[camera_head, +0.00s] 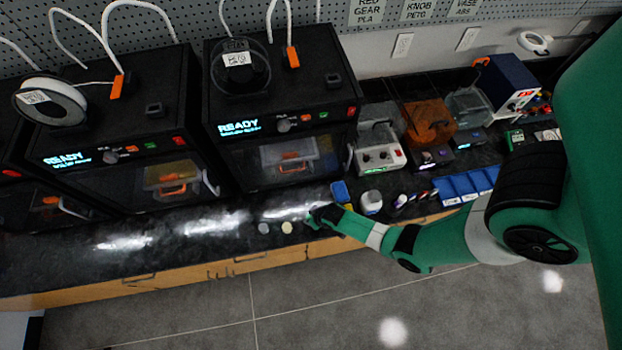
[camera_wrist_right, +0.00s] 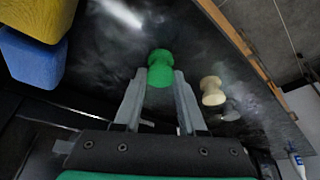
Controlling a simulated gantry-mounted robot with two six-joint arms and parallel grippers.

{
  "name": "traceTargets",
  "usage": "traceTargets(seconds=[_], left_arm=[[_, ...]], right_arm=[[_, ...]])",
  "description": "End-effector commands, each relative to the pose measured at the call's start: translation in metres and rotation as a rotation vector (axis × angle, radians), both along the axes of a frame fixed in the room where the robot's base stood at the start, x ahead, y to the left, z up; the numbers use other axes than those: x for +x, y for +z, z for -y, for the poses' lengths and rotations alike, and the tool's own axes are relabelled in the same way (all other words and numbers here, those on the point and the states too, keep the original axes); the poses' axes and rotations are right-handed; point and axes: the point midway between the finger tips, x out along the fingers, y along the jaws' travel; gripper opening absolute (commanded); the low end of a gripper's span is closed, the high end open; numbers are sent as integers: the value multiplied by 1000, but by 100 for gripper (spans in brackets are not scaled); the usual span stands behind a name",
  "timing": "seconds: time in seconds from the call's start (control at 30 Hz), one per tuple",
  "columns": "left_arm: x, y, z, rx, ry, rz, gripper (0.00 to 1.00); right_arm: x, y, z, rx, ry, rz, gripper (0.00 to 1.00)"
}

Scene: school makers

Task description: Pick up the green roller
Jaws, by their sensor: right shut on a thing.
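The green roller (camera_wrist_right: 160,73) is a small spool shape with a waist, between the fingertips of my right gripper (camera_wrist_right: 160,82) in the right wrist view. The fingers are shut on it. In the head view my right gripper (camera_head: 314,219) is over the front edge area of the black bench, and the roller is too small and covered there to make out well. I cannot tell whether the roller still touches the bench. My left gripper is in neither view.
A cream roller (camera_wrist_right: 211,91) stands close beside the gripper. A blue and yellow block (camera_wrist_right: 30,58) is on the other side. Blue bins (camera_head: 465,186) are to the right. The bench's left front is clear.

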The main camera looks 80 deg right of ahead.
Motion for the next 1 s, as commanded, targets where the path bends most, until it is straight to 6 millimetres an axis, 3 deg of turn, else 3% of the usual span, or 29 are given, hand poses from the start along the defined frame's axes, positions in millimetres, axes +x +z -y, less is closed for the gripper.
traceTargets(seconds=[0.37, 0.57, 0.8, 1.0], left_arm=[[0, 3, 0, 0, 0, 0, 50], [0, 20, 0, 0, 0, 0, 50], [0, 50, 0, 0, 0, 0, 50], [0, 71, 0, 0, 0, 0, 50]], right_arm=[[0, 5, 0, -1, 0, 1, 0], [1, 35, 0, -1, 0, 3, 0], [-40, 99, -35, 0, 7, -1, 0], [-84, 122, -74, -1, 13, -5, 0]])
